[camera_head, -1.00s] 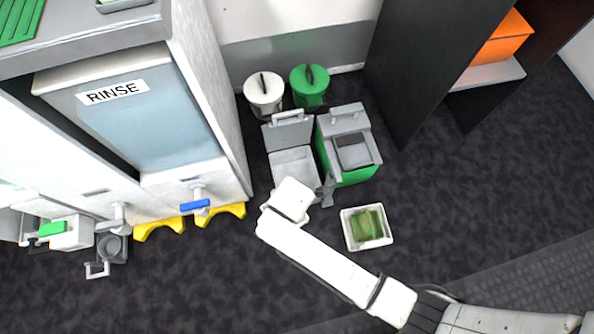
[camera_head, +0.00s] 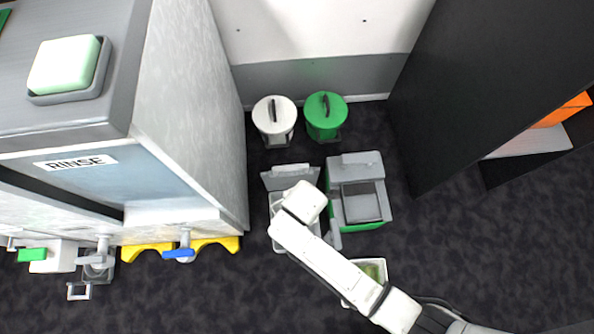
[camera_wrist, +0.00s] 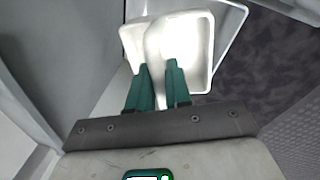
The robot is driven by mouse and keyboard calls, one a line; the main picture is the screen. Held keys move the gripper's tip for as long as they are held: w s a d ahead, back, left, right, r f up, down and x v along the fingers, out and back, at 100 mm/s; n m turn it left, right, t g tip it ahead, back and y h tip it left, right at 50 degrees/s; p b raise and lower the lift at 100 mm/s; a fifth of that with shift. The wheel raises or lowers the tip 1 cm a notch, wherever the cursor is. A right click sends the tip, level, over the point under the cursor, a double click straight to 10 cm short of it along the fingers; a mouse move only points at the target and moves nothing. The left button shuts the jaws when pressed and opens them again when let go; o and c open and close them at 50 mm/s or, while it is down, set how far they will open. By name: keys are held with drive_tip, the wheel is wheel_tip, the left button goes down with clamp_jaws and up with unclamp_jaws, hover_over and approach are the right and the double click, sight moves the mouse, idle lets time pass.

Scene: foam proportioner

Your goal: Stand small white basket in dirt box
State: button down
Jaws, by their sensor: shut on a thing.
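In the wrist view my gripper (camera_wrist: 158,72) has its two green fingers shut on the near wall of a small white basket (camera_wrist: 205,60). The basket is rounded and looks empty. Behind and around it are the pale walls of a larger box (camera_wrist: 232,25). I cannot tell whether the basket touches that box. In the head view an open grey-white box (camera_head: 278,240), probably the dirt box, has its lid (camera_head: 290,177) raised at the back. My wrist covers much of its opening. My fingers and the basket are hidden there.
A grey-and-green container (camera_head: 362,200) stands right beside the open box. White (camera_head: 274,118) and green (camera_head: 326,114) lidded bins stand behind. A white tray (camera_head: 382,266) with green contents lies partly under my arm. The rinse cabinet (camera_head: 190,110) is at left, a black shelf (camera_head: 450,110) at right.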

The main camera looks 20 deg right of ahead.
wheel_tip(320, 180, down, 16)
drive_tip(key=b, duration=0.7)
drive_tip(key=shift+r+b, duration=0.2)
drive_tip(key=shift+b, duration=0.15)
drive_tip(key=shift+f, duration=0.25)
drive_tip(key=c, duration=1.1)
unclamp_jaws()
drive_tip(key=shift+o, duration=0.2)
drive_tip(key=r+p, duration=0.2)
drive_tip(key=r, duration=0.2)
drive_tip(key=s+r+p, duration=0.1)
drive_tip(key=r+p, duration=0.1)
drive_tip(key=r, duration=0.2)
drive_tip(key=s+r+p, duration=0.1)
drive_tip(key=r+p, duration=0.2)
drive_tip(key=r, duration=0.1)
drive_tip(key=shift+s+d+r, duration=0.15)
drive_tip(key=shift+s+d, duration=0.05)
drive_tip(key=shift+d, duration=0.05)
